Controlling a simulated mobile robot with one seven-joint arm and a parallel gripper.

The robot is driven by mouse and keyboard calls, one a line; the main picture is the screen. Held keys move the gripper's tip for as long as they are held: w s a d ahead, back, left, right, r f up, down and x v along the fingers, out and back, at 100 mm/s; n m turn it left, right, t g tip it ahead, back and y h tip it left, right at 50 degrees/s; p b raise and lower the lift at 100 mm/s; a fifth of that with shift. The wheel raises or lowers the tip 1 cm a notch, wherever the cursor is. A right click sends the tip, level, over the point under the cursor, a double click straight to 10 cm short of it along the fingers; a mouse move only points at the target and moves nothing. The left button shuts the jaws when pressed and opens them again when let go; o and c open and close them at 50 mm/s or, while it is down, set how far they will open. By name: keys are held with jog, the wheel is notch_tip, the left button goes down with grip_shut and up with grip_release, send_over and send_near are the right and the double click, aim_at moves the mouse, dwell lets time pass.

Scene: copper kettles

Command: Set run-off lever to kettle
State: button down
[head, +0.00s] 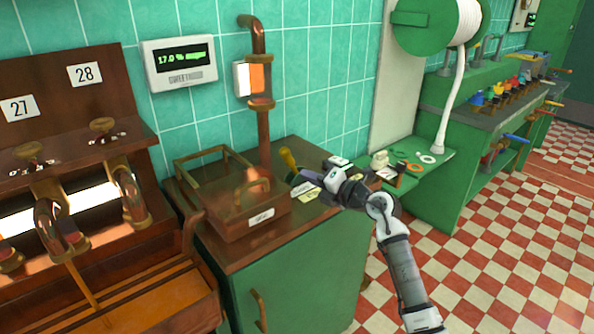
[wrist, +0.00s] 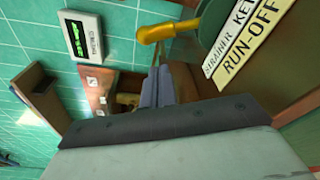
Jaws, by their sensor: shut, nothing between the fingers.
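The lever's base is partly hidden.
The copper box (head: 238,215) with raised rails stands on the counter left of my gripper. A copper pipe (head: 263,125) with a lit sight glass rises behind it. A wall display (head: 180,64) reads about 17.0 %. A green hose reel (head: 425,22) hangs at the right.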

aim_at(291, 164)
jog(key=p+x, duration=0.2)
jog(key=x, duration=0.7)
jog(key=shift+a, duration=0.15)
jog(key=shift+r, duration=0.15)
